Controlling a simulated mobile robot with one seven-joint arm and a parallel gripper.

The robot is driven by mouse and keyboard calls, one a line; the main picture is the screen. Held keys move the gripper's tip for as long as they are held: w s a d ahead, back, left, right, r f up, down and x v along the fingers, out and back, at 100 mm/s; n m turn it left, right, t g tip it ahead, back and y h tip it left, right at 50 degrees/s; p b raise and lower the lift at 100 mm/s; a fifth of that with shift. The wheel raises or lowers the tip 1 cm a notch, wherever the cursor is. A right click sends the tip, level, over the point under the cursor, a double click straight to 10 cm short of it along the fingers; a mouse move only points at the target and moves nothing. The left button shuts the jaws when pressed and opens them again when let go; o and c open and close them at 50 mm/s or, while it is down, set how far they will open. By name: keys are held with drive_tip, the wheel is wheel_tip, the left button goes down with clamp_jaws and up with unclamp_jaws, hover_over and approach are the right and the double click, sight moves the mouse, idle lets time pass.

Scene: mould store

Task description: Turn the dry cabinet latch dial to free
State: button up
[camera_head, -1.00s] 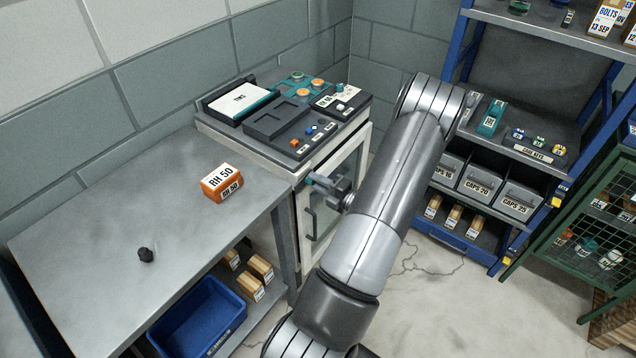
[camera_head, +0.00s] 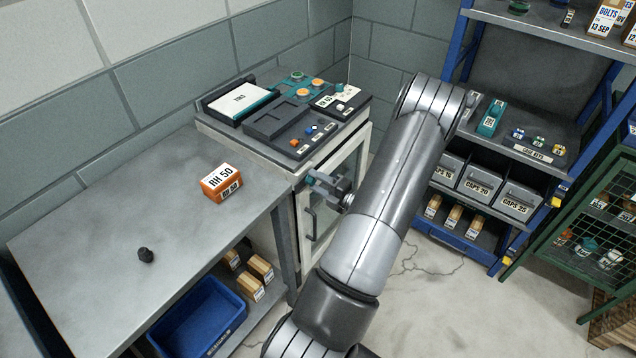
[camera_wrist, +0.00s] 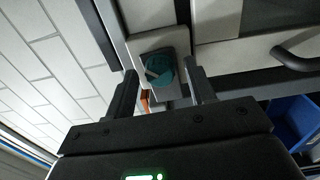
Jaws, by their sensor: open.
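The dry cabinet (camera_head: 362,148) has a pale frame and a glass door, and stands at the end of the bench. Its latch dial (camera_wrist: 160,76) is a teal round knob with a pale bar on a grey plate, seen in the wrist view. In the head view a little teal of the dial (camera_head: 311,180) shows at the cabinet's front corner. My gripper (camera_wrist: 160,66) is open, with one finger on either side of the dial in the wrist view. I cannot tell whether the fingers touch it. My gripper (camera_head: 325,184) also shows in the head view. The dial's markings are not readable.
The door handle (camera_wrist: 298,52) is close to the right of my gripper in the wrist view. An orange RH 50 block (camera_head: 222,184) and a dark knob (camera_head: 146,255) lie on the bench (camera_head: 90,225). A blue bin (camera_head: 200,318) sits below. Shelving (camera_head: 545,160) stands right.

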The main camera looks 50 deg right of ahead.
drive_tip(key=s, duration=1.1)
drive_tip(key=shift+w, duration=0.15)
drive_tip(key=w+a+r+n+g+y, duration=0.3)
drive_tip(key=w+a+r+n+g, duration=0.15)
drive_tip(key=a+n, duration=0.35)
drive_tip(key=w+a+r+n+g+y, duration=0.3)
drive_tip(key=w+a+r+n+g, duration=0.15)
drive_tip(key=a+n, duration=0.35)
drive_tip(key=w+a+r+n+g+y, duration=0.35)
drive_tip(key=a+r+n, duration=0.25)
drive_tip(key=a+n, duration=0.25)
drive_tip(key=s+a+r+n+h, duration=0.3)
drive_tip(key=a+r+n, duration=0.4)
drive_tip(key=n, duration=0.7)
drive_tip(key=s+a+r+n+h, duration=0.4)
drive_tip(key=a+n, duration=0.6)
drive_tip(key=n, duration=0.5)
wheel_tip(320, 180, up, 4)
drive_tip(key=shift+s+a+f+h, duration=0.2)
drive_tip(key=shift+a+h, duration=0.1)
drive_tip(key=shift+h, duration=0.95)
